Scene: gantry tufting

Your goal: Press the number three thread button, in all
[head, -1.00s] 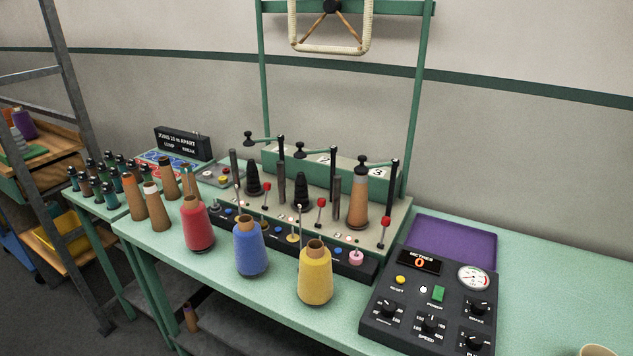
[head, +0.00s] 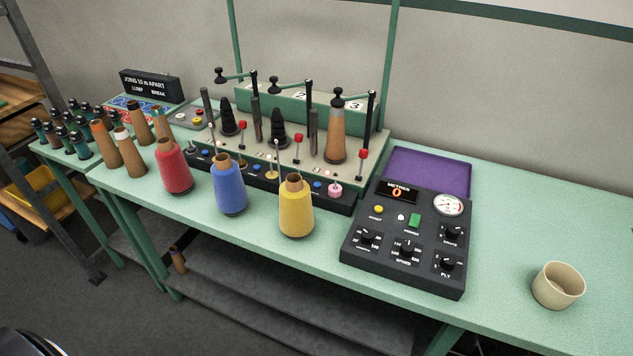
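The green-framed winding machine (head: 375,150) stands on the table with its stations in a row. A plate with the number 3 (head: 355,105) marks the right-hand station, which carries a brown cone (head: 337,138). A black strip (head: 262,182) with small coloured buttons runs along the machine's front. Below station three I see a blue button (head: 317,185) and a larger pink knob (head: 335,190). Their labels are too small to read, so I cannot tell which is the thread button. Neither of my grippers is in view.
Red (head: 174,170), blue (head: 229,187) and yellow (head: 296,210) cones stand in front of the strip. A black control box (head: 405,245) showing 0, a purple tray (head: 430,172) and a beige cup (head: 556,287) are to the right. The table between box and cup is clear.

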